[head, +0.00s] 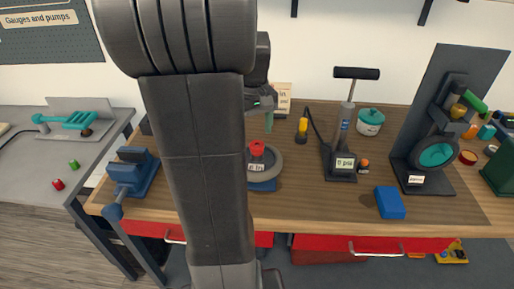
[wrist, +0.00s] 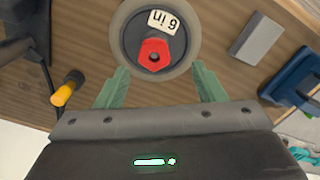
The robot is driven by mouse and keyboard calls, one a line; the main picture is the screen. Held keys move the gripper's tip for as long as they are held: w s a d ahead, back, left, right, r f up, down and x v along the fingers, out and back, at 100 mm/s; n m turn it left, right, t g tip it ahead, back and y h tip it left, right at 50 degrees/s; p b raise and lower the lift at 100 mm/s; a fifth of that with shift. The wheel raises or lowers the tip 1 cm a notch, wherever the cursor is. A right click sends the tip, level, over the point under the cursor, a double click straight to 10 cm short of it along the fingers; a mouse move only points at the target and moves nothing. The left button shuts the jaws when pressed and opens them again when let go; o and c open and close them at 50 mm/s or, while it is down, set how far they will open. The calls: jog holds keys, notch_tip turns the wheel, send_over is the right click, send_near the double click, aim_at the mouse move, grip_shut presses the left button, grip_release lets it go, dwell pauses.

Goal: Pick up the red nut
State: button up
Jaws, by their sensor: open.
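The red nut (wrist: 154,54) sits on the dark hub of a small grey-rimmed wheel (wrist: 190,20), beside a "6 in" label. In the head view the red nut (head: 257,148) stands on top of the wheel (head: 274,162) on the wooden bench, partly behind my arm. My gripper (wrist: 159,82) is open, its two green fingers apart with nothing between them. The nut lies beyond the fingertips, roughly centred between them in the wrist view. In the head view my gripper (head: 269,122) is above and behind the nut, mostly hidden by my arm.
A yellow-handled tool (head: 302,128) and a pump (head: 342,150) stand right of the wheel. A blue vise (head: 132,172) is at the left bench edge, a blue block (head: 390,202) at the right front. A mounted wheel stand (head: 435,150) is further right.

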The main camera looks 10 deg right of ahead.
aim_at(257, 146)
jog(key=shift+d+f, duration=0.2)
jog(key=shift+f, duration=1.15)
jog(key=shift+d+f, duration=0.15)
jog(key=shift+f, duration=1.2)
jog(key=c, duration=1.1)
jog(key=shift+o, duration=0.2)
notch_tip(257, 146, up, 10)
